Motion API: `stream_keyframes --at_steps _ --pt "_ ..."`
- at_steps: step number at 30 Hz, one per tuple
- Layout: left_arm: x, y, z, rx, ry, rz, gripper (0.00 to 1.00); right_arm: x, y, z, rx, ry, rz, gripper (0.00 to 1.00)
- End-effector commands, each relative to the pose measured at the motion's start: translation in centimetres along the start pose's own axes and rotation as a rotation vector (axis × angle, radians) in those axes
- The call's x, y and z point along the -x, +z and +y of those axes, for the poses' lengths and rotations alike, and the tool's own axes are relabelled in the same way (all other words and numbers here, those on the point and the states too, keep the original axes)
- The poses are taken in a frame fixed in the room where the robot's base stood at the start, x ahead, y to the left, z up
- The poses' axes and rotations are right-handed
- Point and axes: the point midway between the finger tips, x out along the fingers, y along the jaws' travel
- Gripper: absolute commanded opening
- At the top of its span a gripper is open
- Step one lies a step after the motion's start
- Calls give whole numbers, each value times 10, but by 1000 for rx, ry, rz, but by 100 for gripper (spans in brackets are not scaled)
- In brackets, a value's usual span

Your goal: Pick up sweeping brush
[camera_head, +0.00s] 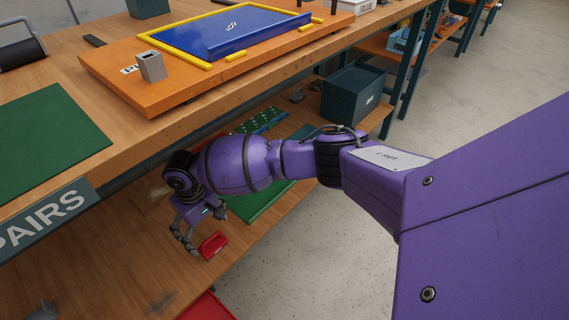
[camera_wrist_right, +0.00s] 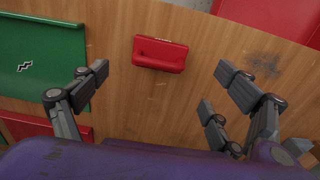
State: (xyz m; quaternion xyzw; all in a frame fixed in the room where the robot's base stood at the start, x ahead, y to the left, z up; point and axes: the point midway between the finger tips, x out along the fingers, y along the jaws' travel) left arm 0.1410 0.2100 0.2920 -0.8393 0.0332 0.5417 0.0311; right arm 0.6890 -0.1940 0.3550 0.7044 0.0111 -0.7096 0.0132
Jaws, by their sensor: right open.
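A small red object (camera_head: 213,245), which I take for the sweeping brush, lies on the lower wooden shelf in the head view. The right wrist view shows the red object (camera_wrist_right: 160,54) lying flat, with a dark strip along its front; I see no bristles. My right gripper (camera_head: 199,231) is just above and beside it, reaching in under the tabletop. In the wrist view its fingers (camera_wrist_right: 160,82) are spread wide and empty, with the red object between and beyond the fingertips. My left gripper is not in view.
The workbench top (camera_head: 215,112) overhangs the lower shelf (camera_head: 130,265). A green mat (camera_head: 268,200) and a dark bin (camera_head: 353,93) stand farther along the shelf. Red items (camera_head: 207,308) lie past the shelf's front edge. Bare wood surrounds the red object.

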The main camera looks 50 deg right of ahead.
Motion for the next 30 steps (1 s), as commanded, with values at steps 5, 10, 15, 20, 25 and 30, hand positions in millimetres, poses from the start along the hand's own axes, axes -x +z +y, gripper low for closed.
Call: stream_keyframes --at_steps 5,10,15,20,25,30 --pt "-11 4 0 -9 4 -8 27 -22 -2 0 -3 -1 3 89" --pt "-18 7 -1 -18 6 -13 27 -36 -2 0 -1 0 5 89" --pt "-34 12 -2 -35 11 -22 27 -61 -1 0 1 0 6 89" --pt "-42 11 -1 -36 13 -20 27 -75 -2 0 0 -1 8 89" --pt "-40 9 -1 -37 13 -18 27 -73 -2 0 0 -2 10 89" --pt "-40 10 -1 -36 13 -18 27 -73 -2 0 0 -2 10 69"
